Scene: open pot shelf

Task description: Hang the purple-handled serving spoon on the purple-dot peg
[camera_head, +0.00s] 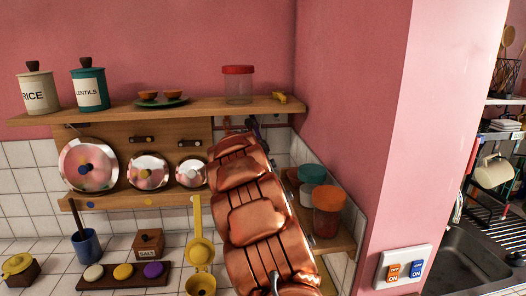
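My copper-coloured arm rises through the middle of the head view and covers part of the rack. My gripper cannot be made out; it is hidden at or behind the far end of the arm. A small dark purple-blue piece (256,129) shows just above that end, under the shelf. It may be part of the purple-handled spoon, but I cannot tell. The rest of the spoon is not visible. The wooden rail (130,200) carries small coloured dots, including a bluish one (70,204) at its left. I cannot clearly identify a purple-dot peg.
Shiny lids (88,188) stand along the rack. A yellow ladle-like utensil (200,252) hangs left of my arm. The upper shelf (205,106) holds canisters and a red-lidded jar (238,86). Lidded jars (327,215) stand right of my arm. A tray with coloured discs (103,284) lies on the counter.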

